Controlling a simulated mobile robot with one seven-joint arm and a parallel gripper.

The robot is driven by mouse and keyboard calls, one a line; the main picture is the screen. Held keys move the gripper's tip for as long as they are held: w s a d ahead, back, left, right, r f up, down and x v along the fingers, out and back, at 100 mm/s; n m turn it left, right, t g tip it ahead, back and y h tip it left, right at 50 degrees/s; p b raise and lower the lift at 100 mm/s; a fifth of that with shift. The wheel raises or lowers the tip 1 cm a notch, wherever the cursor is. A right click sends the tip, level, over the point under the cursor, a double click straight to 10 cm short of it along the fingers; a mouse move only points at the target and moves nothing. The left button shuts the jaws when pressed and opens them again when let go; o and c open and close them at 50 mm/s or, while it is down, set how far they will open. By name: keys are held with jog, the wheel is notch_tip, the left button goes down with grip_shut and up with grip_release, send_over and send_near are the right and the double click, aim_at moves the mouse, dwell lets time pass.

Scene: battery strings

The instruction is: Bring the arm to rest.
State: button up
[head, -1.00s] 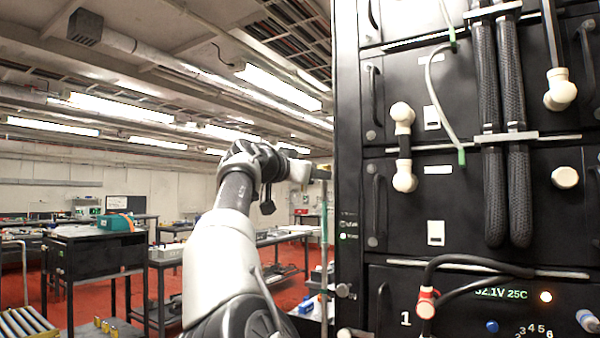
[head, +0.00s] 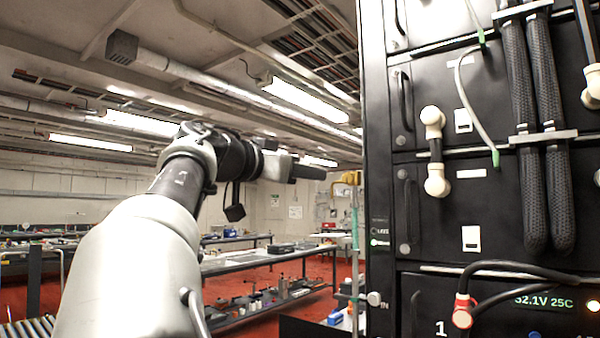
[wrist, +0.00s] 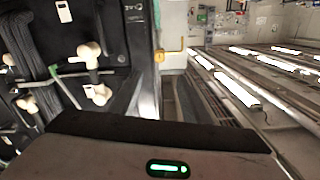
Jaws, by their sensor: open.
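My arm (head: 135,260) reaches up from the bottom left in the head view and bends to the right at the top. My gripper (head: 314,173) is at its end, level and pointing right toward the rack, with a visible gap before the rack's edge. It is open, and nothing shows in it. In the wrist view, the gripper's dark edge and pale housing (wrist: 160,150) with a green light fill the bottom; the fingertips cannot be made out.
The black battery rack (head: 378,130) stands close on the right, with white connectors (head: 436,180), thick black cables (head: 525,140) and a display. A yellow handle (head: 350,178) shows by its edge. Benches (head: 235,262) stand behind on the red floor. The space above them is open.

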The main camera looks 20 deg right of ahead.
jog(key=shift+s+a, duration=0.15)
dwell(0.4)
jog(key=d+f+n+g+y, duration=0.1)
jog(key=d+f+g+y, duration=0.25)
jog(key=d+f, duration=1.2)
jog(key=s+f+n+g+y, duration=0.1)
jog(key=s+f+y, duration=0.1)
jog(key=f, duration=0.4)
jog(key=s+f+y, duration=0.1)
jog(key=f+y, duration=0.2)
jog(key=f, duration=0.4)
jog(key=s+a+f+n+y, duration=0.3)
jog(key=s+a+f+y, duration=0.15)
jog(key=s+f, duration=0.35)
jog(key=s+a+f+n+y, duration=0.1)
jog(key=s+a+f+n, duration=0.35)
jog(key=s+a, duration=0.45)
jog(key=s+a+f+n, duration=0.3)
jog(key=s+a+f, duration=0.3)
jog(key=s, duration=0.5)
notch_tip(320, 180, up, 29)
jog(key=p, duration=2.8)
jog(key=shift+w+f+g, duration=0.15)
jog(key=shift+w+g, duration=0.25)
jog(key=shift+g, duration=0.05)
